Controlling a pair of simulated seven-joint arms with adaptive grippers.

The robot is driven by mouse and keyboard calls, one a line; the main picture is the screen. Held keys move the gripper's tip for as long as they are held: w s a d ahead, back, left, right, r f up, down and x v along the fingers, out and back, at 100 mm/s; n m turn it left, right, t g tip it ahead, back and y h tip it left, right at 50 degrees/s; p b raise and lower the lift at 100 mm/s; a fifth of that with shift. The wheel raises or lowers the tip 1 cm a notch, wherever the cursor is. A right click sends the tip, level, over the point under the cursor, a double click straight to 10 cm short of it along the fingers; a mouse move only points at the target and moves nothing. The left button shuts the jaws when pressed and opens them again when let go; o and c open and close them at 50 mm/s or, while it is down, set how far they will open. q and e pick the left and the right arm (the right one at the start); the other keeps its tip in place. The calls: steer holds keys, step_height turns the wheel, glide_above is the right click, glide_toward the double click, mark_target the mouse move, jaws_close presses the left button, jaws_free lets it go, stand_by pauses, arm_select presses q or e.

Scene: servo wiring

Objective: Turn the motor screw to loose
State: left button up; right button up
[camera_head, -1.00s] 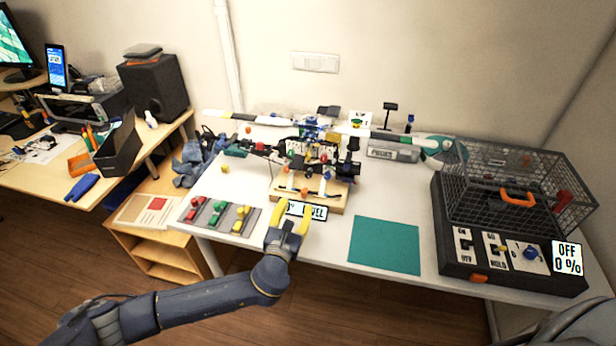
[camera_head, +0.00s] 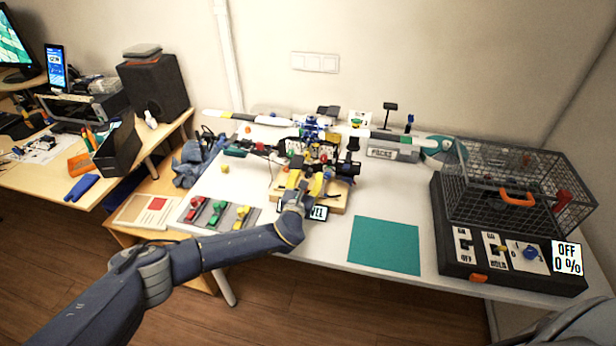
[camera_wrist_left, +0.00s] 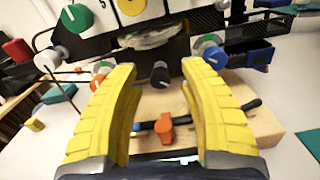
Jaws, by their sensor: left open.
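My left gripper (camera_head: 305,181) is open, its yellow fingers pointing at the wooden-based motor rig (camera_head: 338,198) on the white table. In the left wrist view the two fingers (camera_wrist_left: 157,70) frame a black knob (camera_wrist_left: 160,75) on the rig, with a gap on both sides. An orange lever (camera_wrist_left: 165,128) on a dark rod lies lower, between the fingers and above the wooden base. I cannot tell for sure which part is the motor screw. In the head view the arm hides the rig's lower front. My right gripper is not in view.
Round green and grey knobs (camera_wrist_left: 208,46) sit beside the right finger. A teal mat (camera_head: 385,246) lies at right. A wire cage (camera_head: 510,185) stands on a black control box reading OFF 0 %.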

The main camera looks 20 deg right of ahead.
arm_select(q)
steer(key=shift+w+d, duration=0.15)
steer(key=shift+w, duration=0.1)
jaws_close()
stand_by(0.3)
